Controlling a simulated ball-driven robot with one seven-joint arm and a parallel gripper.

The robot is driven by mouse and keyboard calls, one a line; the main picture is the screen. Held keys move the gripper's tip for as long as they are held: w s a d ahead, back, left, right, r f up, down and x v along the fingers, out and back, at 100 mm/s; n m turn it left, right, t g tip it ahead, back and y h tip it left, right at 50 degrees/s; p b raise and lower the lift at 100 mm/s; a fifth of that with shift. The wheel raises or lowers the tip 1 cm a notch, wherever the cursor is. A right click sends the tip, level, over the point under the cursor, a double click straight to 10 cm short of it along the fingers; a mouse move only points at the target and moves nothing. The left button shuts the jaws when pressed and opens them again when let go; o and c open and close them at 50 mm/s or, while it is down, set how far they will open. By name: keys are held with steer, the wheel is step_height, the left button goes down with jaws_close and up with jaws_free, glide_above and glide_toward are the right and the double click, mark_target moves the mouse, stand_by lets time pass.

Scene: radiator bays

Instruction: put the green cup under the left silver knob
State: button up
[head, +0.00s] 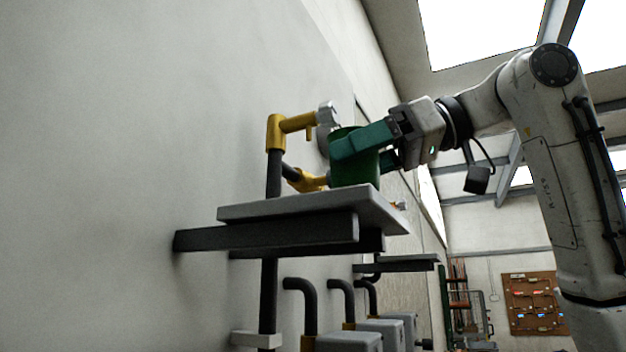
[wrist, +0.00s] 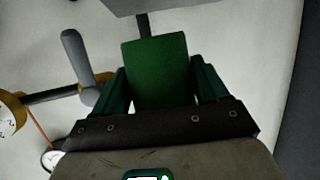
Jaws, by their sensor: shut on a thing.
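My gripper (head: 368,148) has green fingers and is shut on the green cup (head: 355,171). The cup is upright, just above or on the grey shelf (head: 385,209); I cannot tell if it touches. In the wrist view the cup (wrist: 156,72) sits between both fingers. A silver knob (head: 327,114) is on the end of a yellow pipe fitting (head: 297,122), above and left of the cup in the head view. A second rounded grey part behind the cup is mostly hidden. I cannot tell which knob is the left one.
A lower yellow fitting (head: 308,181) is close beside the cup. Dark brackets (head: 270,234) carry the shelf from the pale wall (head: 120,120). Bent dark pipes and grey boxes (head: 345,342) are below. The wrist view shows a grey lever (wrist: 78,55) and a gauge (wrist: 52,159).

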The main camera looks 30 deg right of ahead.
steer(key=w+a+p, duration=0.1)
steer(key=w+a, duration=0.3)
steer(key=shift+a, duration=0.15)
steer(key=shift+f, duration=0.1)
steer(key=shift+a+f+p, duration=0.1)
steer(key=shift+f+p, duration=0.2)
steer(key=shift+f, duration=1.35)
steer(key=shift+f, duration=0.15)
steer(key=o, duration=1)
steer(key=shift+o, duration=0.2)
steer(key=shift+r, duration=0.2)
steer(key=b+v, duration=0.2)
steer(key=v, duration=1)
steer(key=shift+b, duration=0.3)
